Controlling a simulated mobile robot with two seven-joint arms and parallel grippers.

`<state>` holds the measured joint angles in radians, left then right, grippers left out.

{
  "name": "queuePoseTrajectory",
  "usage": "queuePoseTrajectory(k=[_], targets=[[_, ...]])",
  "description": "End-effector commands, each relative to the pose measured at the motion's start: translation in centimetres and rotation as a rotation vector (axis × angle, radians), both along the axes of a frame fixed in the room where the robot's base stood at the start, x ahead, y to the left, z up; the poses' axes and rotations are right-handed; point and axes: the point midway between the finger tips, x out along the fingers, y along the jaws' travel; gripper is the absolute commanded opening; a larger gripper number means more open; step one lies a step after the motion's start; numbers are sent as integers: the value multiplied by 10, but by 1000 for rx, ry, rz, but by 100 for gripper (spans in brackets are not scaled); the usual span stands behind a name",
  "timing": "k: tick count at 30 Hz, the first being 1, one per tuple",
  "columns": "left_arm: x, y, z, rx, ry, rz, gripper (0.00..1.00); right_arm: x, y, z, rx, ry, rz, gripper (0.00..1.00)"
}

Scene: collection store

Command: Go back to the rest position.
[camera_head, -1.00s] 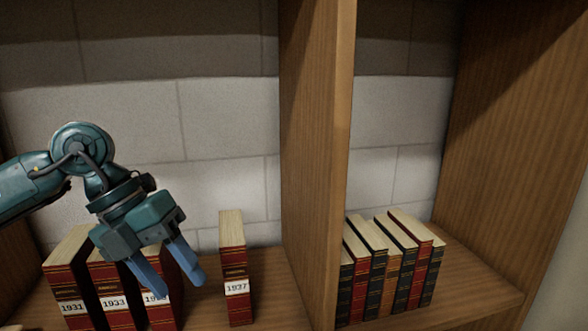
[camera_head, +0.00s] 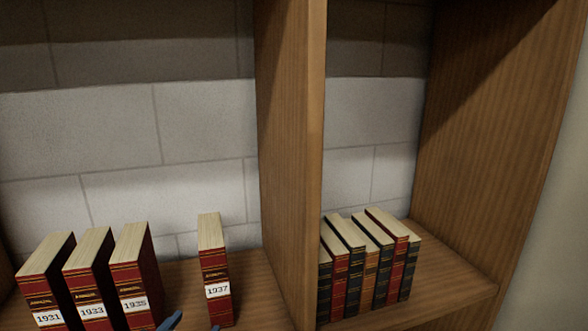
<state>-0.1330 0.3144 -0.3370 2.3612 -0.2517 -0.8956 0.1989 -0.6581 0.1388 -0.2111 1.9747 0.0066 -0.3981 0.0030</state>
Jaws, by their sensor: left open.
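The red book 1931 (camera_head: 43,285), the red book 1933 (camera_head: 88,283) and the red book 1935 (camera_head: 133,275) stand upright at the left. The red book 1937 (camera_head: 215,275) stands apart to their right. My right gripper is not in view.
A wooden divider (camera_head: 290,160) separates the left bay from the right one. In the right bay a row of several dark, red and brown books (camera_head: 365,260) stands on the shelf board (camera_head: 455,270). Bare shelf lies between 1935 and 1937.

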Motion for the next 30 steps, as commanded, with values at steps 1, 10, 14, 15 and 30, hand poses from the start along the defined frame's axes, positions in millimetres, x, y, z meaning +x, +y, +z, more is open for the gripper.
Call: queuePoseTrajectory(k=[1, 10, 14, 15, 30], targets=[[-20, 10, -32, -15, 141, 43, 53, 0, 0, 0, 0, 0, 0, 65], [-115, 36, -125, -29, 649, 144, 53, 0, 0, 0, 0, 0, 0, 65], [-151, 40, -146, -34, 804, 158, 53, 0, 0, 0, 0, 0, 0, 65], [-162, 41, -151, -37, 849, 161, 53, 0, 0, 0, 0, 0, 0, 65], [-171, 25, -206, -84, 832, 102, 53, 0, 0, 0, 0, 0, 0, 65]])
